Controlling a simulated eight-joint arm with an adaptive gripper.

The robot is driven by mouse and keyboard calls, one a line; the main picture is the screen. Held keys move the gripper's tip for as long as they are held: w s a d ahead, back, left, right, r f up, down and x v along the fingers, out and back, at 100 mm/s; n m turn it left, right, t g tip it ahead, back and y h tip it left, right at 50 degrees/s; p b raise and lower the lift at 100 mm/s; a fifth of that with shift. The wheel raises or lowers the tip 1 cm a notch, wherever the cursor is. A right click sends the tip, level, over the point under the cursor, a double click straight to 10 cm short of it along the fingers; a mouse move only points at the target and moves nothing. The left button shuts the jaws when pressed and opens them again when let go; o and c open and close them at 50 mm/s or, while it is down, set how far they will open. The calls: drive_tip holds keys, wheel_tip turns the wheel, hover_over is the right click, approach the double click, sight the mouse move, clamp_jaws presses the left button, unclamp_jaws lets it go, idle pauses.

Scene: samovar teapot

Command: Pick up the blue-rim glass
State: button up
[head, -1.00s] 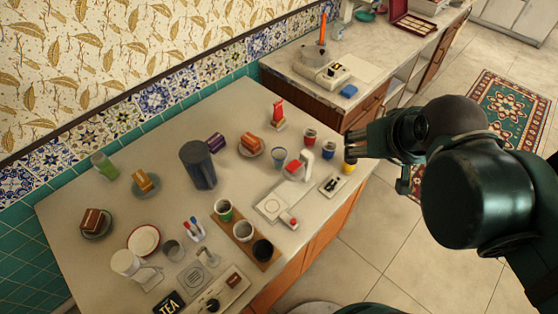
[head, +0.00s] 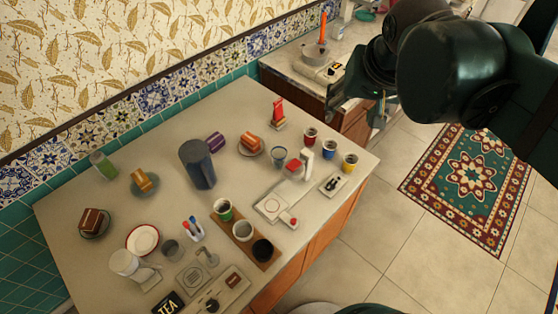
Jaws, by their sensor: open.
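The blue-rim glass (head: 278,158) stands upright on the counter, right of the plate with orange-brown cake. It looks greyish with a blue rim. A solid blue cup (head: 329,149) stands to its right, with a red cup (head: 310,136) and a yellow cup (head: 349,163) near it. My gripper (head: 358,108) is open and empty. In the picture it is up and to the right of the glass, apart from it, in front of the second counter. The arm behind it fills the upper right.
A white tap-like stand with a red part (head: 299,165) is close to the glass on its right. A red stand (head: 277,114) is behind it. A wooden tray (head: 262,259) with several cups is nearer the front edge.

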drive_tip(key=w+a+m+g+b, duration=0.1)
drive_tip(key=w+a+m+g, duration=0.1)
drive_tip(key=w+a, duration=0.6)
drive_tip(key=m+g+h+b, duration=0.1)
drive_tip(key=m+g, duration=0.1)
drive_tip(key=m, duration=0.1)
hover_over(277, 150)
drive_tip(key=s, duration=0.3)
wheel_tip(277, 150, down, 3)
wheel_tip(277, 150, down, 30)
drive_tip(key=shift+s, duration=0.15)
drive_tip(key=shift+f+b, duration=0.3)
drive_tip(key=shift+f, duration=0.95)
drive_tip(key=shift+w+d+f+b, duration=0.1)
drive_tip(key=shift+w+f+b, duration=0.05)
drive_tip(key=shift+f, duration=0.7)
drive_tip(key=shift+w+d+f+b, duration=0.15)
drive_tip(key=shift+f+b, duration=0.05)
drive_tip(key=shift+f, duration=0.65)
drive_tip(key=shift+w+d+f+b, duration=0.1)
drive_tip(key=shift+w+f+b, duration=0.05)
drive_tip(key=shift+f, duration=0.7)
